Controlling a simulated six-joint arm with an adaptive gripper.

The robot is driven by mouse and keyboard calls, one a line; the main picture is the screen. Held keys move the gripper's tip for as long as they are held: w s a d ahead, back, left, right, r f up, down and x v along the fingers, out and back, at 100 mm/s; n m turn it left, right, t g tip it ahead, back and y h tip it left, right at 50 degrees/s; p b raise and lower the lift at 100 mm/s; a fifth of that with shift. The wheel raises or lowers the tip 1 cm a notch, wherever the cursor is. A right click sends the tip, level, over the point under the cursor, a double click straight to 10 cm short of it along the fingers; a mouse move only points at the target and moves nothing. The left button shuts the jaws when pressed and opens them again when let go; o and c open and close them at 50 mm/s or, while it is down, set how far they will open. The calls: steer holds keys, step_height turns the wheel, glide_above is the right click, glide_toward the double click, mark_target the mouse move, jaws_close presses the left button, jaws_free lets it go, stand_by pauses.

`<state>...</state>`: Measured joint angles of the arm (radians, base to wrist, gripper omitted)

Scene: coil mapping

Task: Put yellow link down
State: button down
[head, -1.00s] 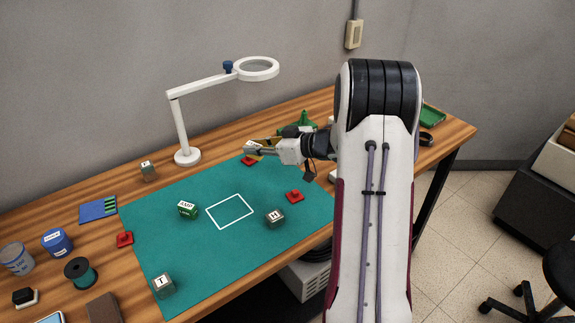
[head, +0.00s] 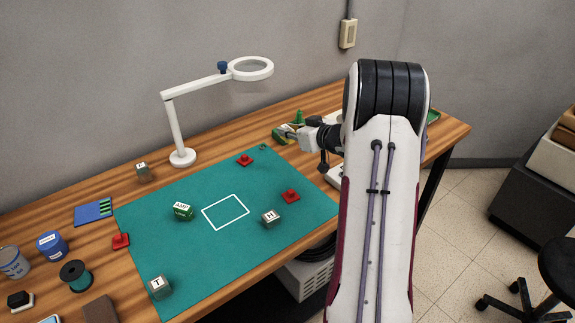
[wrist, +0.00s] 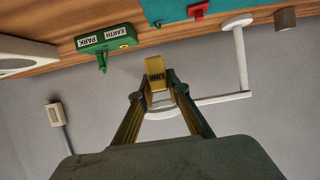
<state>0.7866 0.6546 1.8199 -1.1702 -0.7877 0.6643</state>
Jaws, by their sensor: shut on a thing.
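My gripper (wrist: 160,92) is shut on the yellow link (wrist: 156,70), a small yellow block with a dark-lettered label, held between the fingertips in the wrist view. In the head view my gripper (head: 282,133) is near the back right of the green mat (head: 215,250), at the back of the bench. A green block (wrist: 106,39) labelled EARTH and PARK lies to the left of the link in the wrist view. Its green top also shows behind my gripper in the head view (head: 299,117). The arm hides part of the bench to its right.
A white magnifier lamp (head: 176,130) stands at the back. On the mat are a green AMP block (head: 183,212), grey blocks marked H (head: 270,218) and T (head: 159,287), a white square outline (head: 226,211) and red pieces (head: 245,160). The mat's middle is mostly clear.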

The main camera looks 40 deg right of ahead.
glide_above(288, 167)
steer(key=shift+d+f, duration=0.1)
steer(key=shift+f, duration=3)
steer(key=shift+f, duration=1.85)
steer(key=shift+f, duration=0.2)
steer(key=c, duration=1.9)
jaws_free()
steer(key=shift+r, duration=0.2)
steer(key=v, duration=1.2)
steer(key=shift+w+r, duration=0.1)
